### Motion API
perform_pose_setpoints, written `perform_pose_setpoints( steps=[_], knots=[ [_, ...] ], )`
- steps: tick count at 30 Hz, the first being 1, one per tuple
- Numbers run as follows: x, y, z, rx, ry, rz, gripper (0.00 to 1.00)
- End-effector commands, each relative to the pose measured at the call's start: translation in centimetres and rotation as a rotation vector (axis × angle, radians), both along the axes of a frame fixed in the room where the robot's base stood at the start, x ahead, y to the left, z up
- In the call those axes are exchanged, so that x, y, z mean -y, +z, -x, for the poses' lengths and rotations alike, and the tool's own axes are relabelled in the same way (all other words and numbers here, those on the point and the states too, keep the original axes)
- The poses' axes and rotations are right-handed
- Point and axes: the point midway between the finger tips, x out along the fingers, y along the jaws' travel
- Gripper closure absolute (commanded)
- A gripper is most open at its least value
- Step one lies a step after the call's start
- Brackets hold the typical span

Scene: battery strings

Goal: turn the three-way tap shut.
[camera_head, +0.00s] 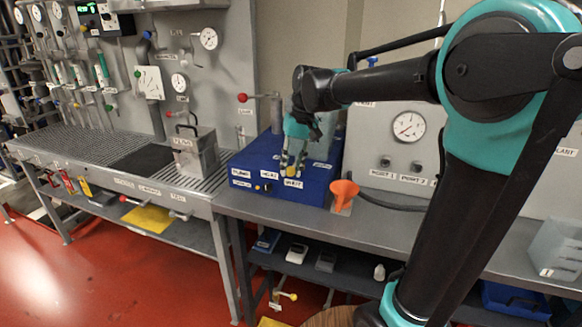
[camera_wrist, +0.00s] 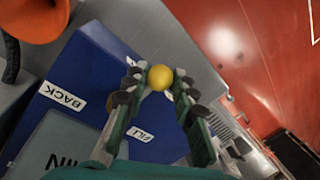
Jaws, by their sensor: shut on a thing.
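A yellow ball knob (camera_wrist: 160,77) sits between the fingertips of my gripper (camera_wrist: 163,85) in the wrist view, and the fingers are shut on it. It looks like the end of the three-way tap's handle; the tap's body is not clearly visible. The blue box (camera_wrist: 88,65) lies below the fingers, with white labels reading BACK (camera_wrist: 62,96) and FILL (camera_wrist: 139,134). In the head view, my gripper (camera_head: 291,168) reaches down over the front part of the blue box (camera_head: 248,163), above its front labels. The fingers hide much of the knob there.
An orange funnel (camera_head: 343,191) stands just right of the box, with a dark hose running right. A red-knobbed lever (camera_head: 243,98) rises behind. A panel with a round gauge (camera_head: 408,126) stands at right.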

Motion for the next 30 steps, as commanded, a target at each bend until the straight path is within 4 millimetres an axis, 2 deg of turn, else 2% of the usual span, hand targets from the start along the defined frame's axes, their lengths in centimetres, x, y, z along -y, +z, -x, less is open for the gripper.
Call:
perform_pose_setpoints(
  steps=[4,5,10,18,22,26,30],
  knots=[
    [0.0,0.0,0.0,0.001,-0.001,0.0,1.0],
    [0.0,0.0,0.0,0.001,-0.001,0.0,0.73],
    [0.0,0.0,0.0,0.001,-0.002,0.0,0.53],
    [0.0,0.0,0.0,0.001,-0.002,0.0,0.53],
    [0.1,0.7,-0.1,0.001,-0.002,0.0,0.53],
    [0.5,2.6,-0.1,0.0,-0.003,0.0,0.53],
    [1.1,5.4,-0.3,0.0,-0.004,0.0,0.53]
  ],
)
